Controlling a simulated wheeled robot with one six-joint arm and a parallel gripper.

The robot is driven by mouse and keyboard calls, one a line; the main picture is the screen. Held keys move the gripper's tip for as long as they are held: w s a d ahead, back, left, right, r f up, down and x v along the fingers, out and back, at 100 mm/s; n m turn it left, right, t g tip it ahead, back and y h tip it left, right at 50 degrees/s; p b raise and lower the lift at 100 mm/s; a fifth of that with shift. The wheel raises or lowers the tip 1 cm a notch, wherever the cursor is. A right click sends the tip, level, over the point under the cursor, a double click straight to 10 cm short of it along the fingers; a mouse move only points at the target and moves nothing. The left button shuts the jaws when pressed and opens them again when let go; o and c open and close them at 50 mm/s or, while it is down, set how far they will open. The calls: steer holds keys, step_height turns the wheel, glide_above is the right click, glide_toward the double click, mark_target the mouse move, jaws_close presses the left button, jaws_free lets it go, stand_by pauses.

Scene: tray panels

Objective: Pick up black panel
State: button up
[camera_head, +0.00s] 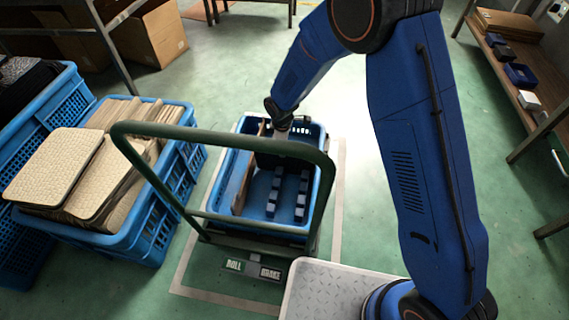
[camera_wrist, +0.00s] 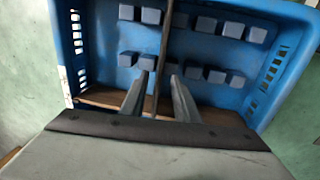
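A dark, near-black panel (camera_head: 285,151) stands on edge across the far part of the blue crate (camera_head: 218,226) on the cart. In the wrist view it shows edge-on as a thin upright strip (camera_wrist: 165,40) between the blue slot blocks. My gripper (camera_head: 280,128) is over the panel's top edge. In the wrist view its two fingers (camera_wrist: 162,72) are on either side of the strip, with a gap seen on both sides. The gripper looks open. The panel's lower edge is hidden.
A brown board (camera_head: 240,185) stands along the crate's left inner wall. Rows of blue blocks (camera_head: 273,193) line the crate floor. The cart's green handle (camera_head: 222,133) arches in front. At left, blue crates hold cream panels (camera_head: 52,165) and black ones (camera_head: 28,85).

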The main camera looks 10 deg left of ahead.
glide_above(284, 163)
steer(key=f, duration=0.5)
steer(key=shift+s+d, duration=0.1)
steer(key=shift+s, duration=0.1)
jaws_close()
